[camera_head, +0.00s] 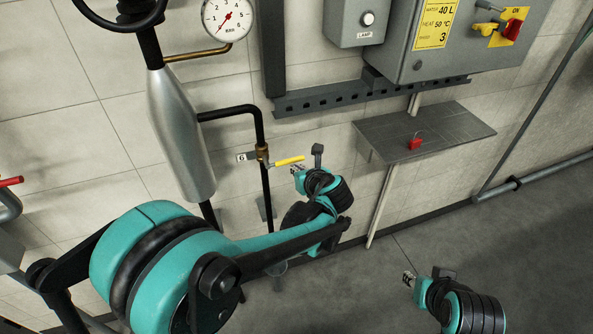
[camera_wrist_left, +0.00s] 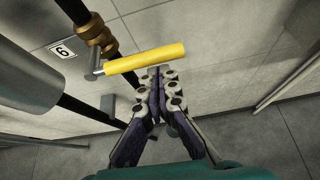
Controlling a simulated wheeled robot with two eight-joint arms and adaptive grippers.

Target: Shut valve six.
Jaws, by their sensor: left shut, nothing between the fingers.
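Valve six has a brass body (camera_head: 262,153) on a thin vertical black pipe, with a white "6" tag (camera_head: 241,157) to its left. Its yellow lever (camera_head: 290,160) points right, crosswise to the pipe. In the left wrist view the lever (camera_wrist_left: 145,58) lies just above my fingertips, and the tag (camera_wrist_left: 62,51) reads 6. My left gripper (camera_head: 296,171) is just below the lever's right part. Its fingers (camera_wrist_left: 162,74) are together and empty; whether they touch the lever I cannot tell. My right gripper (camera_head: 408,279) is low at the right, over the floor, its fingers too small to read.
A large silver cylinder (camera_head: 180,135) stands left of the valve, with a pressure gauge (camera_head: 228,17) above. A grey shelf (camera_head: 455,130) holding a red padlock (camera_head: 415,142) juts out at right. A control cabinet (camera_head: 470,30) hangs above it. The floor at lower right is open.

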